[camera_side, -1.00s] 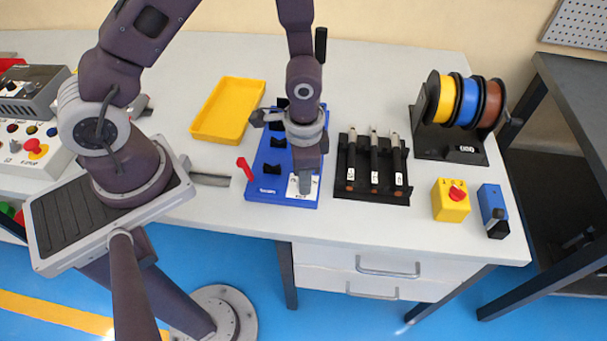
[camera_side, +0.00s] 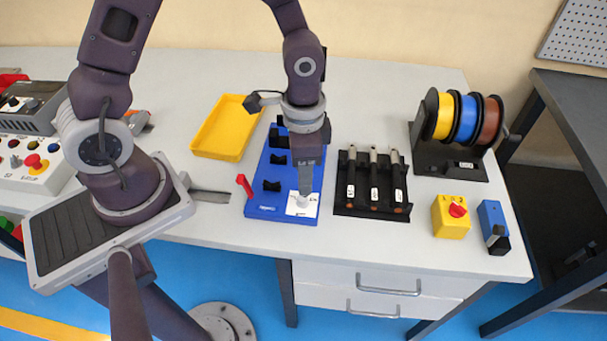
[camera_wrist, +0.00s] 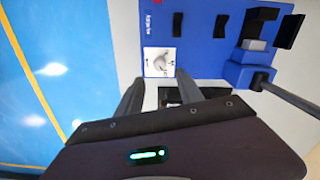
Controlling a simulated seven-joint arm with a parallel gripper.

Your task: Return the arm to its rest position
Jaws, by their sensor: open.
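My gripper (camera_side: 306,190) is in the side view, above the front right part of the blue bender base (camera_side: 262,211). Its fingers (camera_wrist: 158,92) show open and apart in the wrist view, with nothing held between them. Black blocks (camera_side: 271,186) stand along the base. A red lever (camera_side: 244,185) is at its left side. Part of the base behind the gripper is hidden.
A yellow tray (camera_side: 223,149) lies behind left. A black rack (camera_side: 343,204) with three dark tools stands close on the right. Farther right are a spool holder (camera_side: 424,153), a yellow switch box (camera_side: 451,227) and a blue-black item (camera_side: 487,214). The back of the table is clear.

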